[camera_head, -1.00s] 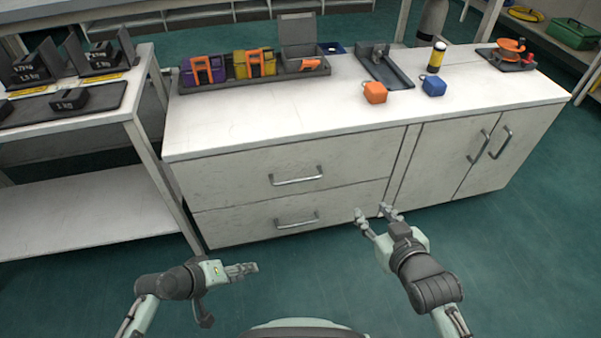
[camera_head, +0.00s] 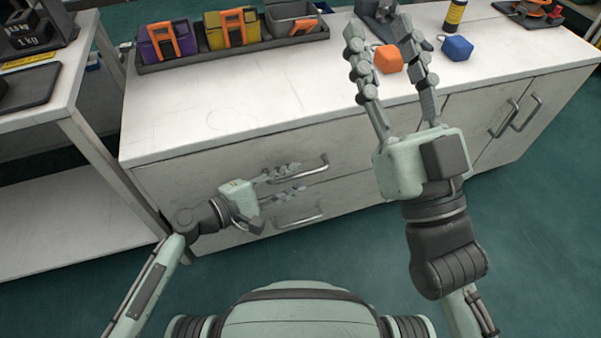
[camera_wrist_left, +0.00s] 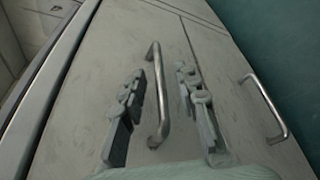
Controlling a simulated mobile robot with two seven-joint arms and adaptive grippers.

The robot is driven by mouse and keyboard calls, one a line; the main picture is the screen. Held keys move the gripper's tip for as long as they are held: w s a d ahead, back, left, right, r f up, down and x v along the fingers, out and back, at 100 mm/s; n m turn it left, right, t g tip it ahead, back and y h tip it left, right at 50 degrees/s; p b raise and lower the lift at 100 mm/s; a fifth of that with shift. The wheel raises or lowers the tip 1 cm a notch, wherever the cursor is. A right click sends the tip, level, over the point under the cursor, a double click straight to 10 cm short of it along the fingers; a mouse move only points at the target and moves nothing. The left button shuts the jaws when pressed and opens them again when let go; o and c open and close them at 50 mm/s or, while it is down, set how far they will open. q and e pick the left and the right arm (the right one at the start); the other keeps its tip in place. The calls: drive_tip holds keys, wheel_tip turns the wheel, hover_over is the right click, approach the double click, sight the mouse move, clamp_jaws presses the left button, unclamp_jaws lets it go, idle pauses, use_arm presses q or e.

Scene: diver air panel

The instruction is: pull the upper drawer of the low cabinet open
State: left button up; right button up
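The low cabinet's upper drawer (camera_head: 180,182) looks shut, its front flush with the cabinet. Its metal bar handle (camera_head: 318,166) is partly covered by my left gripper (camera_head: 300,178). In the left wrist view, this handle (camera_wrist_left: 158,100) appears between the two parted fingers of my left gripper (camera_wrist_left: 160,78). The fingers are not closed on it; whether they reach past the bar is hard to tell. My right gripper (camera_head: 379,32) is open and empty, raised in front of the cabinet top.
The lower drawer's handle (camera_head: 300,218) is just below; it also shows in the left wrist view (camera_wrist_left: 272,108). An orange block (camera_head: 388,59) and a blue block (camera_head: 457,47) sit on the cabinet top (camera_head: 220,105). A shelf table (camera_head: 60,105) stands left.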

use_arm(q)
drive_tip(key=shift+x, duration=1.45)
drive_tip(key=shift+a, duration=0.1)
clamp_jaws()
